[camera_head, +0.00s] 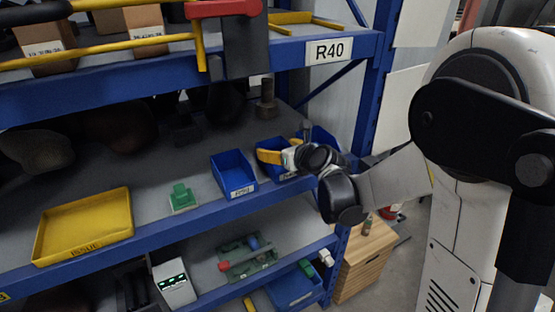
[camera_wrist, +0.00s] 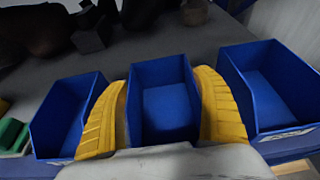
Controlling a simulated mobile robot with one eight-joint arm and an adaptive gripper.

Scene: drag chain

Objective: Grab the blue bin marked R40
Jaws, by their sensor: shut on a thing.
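Three blue open bins stand in a row on the middle shelf. The middle blue bin (camera_head: 273,145) is between the yellow fingers of my gripper (camera_head: 270,157). In the wrist view, my gripper (camera_wrist: 160,80) is shut on this middle bin (camera_wrist: 165,105), with one finger against each side wall. The bin is upright and empty; its front label is mostly hidden by my gripper. The left bin (camera_wrist: 68,110) and the right bin (camera_wrist: 270,85) stand just beyond the fingers. The R40 sign (camera_head: 328,50) is on the upper shelf beam.
A green block (camera_head: 181,197) and a yellow tray (camera_head: 84,226) lie to the left on the same shelf. A dark metal part (camera_head: 267,100) stands behind the bins. The blue upper beam (camera_head: 150,74) runs overhead, and a blue upright (camera_head: 370,100) is at right.

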